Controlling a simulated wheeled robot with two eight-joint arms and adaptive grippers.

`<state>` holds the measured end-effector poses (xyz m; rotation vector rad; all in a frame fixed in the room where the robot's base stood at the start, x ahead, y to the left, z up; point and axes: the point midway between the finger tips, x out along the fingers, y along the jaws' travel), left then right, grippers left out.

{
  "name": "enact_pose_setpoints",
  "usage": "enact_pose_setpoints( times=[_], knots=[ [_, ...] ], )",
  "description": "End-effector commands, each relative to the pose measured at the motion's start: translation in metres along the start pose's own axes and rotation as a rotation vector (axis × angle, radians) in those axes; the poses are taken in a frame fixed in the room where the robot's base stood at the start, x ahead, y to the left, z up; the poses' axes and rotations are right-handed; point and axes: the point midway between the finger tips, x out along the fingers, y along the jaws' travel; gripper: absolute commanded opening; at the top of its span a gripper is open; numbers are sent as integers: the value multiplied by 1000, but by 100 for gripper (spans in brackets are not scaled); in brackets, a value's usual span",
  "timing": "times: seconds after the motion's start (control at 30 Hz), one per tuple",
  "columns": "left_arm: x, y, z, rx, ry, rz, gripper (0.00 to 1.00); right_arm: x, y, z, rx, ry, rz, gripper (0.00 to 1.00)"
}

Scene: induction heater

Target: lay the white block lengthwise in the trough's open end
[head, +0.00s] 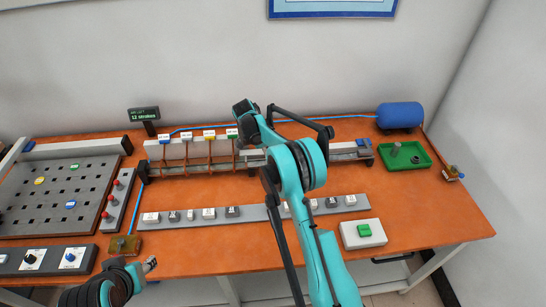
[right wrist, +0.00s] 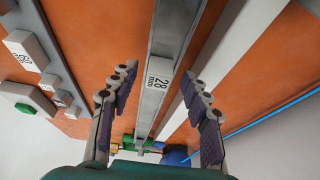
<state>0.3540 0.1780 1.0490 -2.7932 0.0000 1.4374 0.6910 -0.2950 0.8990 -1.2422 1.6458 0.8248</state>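The trough (head: 200,168) is a long grey channel across the back of the orange table; its right end shows right of my right arm. In the right wrist view the trough (right wrist: 178,35) runs down the middle. A small white block (right wrist: 159,80) marked 28 mm appears to sit within the channel's width. My right gripper (right wrist: 158,85) is open, its fingers apart on either side of the trough and block, touching neither as far as I can see. In the head view my right arm hides the block and fingertips. My left gripper (head: 150,264) is at the lower left, its fingers unclear.
A grey strip (head: 255,213) holds several small labelled blocks in front of the trough. A white box with a green button (head: 364,232), a green tray (head: 425,160) and a blue tank (head: 400,115) stand right. A perforated board (head: 95,215) lies left. Copper coils (head: 210,152) surround the trough.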

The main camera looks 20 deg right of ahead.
Motion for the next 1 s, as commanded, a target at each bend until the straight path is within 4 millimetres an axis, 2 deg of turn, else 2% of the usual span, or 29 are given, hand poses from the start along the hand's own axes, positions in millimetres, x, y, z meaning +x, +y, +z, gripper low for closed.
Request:
enact_pose_setpoints(
  times=[0.17,0.27,0.7,0.83,1.0],
  knots=[
    [0,0,0,0,0,0,40,-2,0,0,0,0,0,47],
    [0,0,0,0,0,0,40,-10,0,0,-1,0,-1,47],
    [0,0,0,0,0,0,40,-98,0,1,-2,0,0,47],
    [0,0,0,0,0,0,40,-113,0,0,0,0,0,47],
    [0,0,0,0,0,0,40,-120,0,0,0,0,0,47]
  ],
)
